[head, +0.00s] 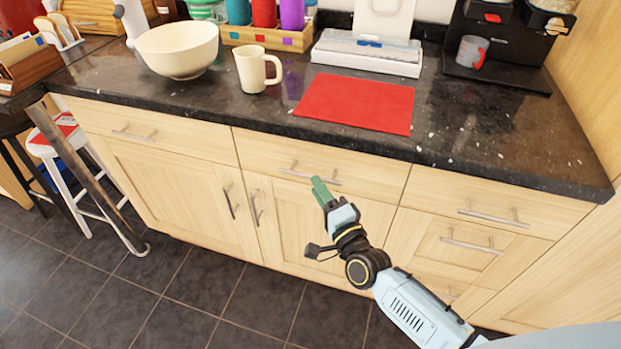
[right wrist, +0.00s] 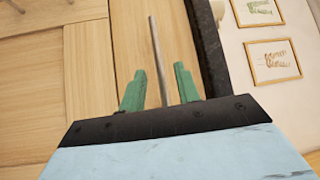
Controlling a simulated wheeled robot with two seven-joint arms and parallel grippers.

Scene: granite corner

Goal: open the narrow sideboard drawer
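The sideboard has a row of wooden drawers with bar handles under its dark top. The middle drawer (head: 372,172) is flush with the front. Its metal handle (head: 297,173) is partly hidden behind my right gripper (head: 321,188), whose green fingers are at the handle's right half. In the right wrist view the handle bar (right wrist: 154,45) runs between the two parted green fingers of the right gripper (right wrist: 159,85), with a gap visible on both sides. The left drawer (head: 185,139) and right drawer (head: 440,186) are also shut. My left gripper is not in view.
On the dark countertop (head: 500,142) are a cream bowl (head: 180,52), a cream mug (head: 254,72), a red mat (head: 357,102) and a coffee machine (head: 505,45). A white stool (head: 60,140) stands at the left. The tiled floor before the sideboard is clear.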

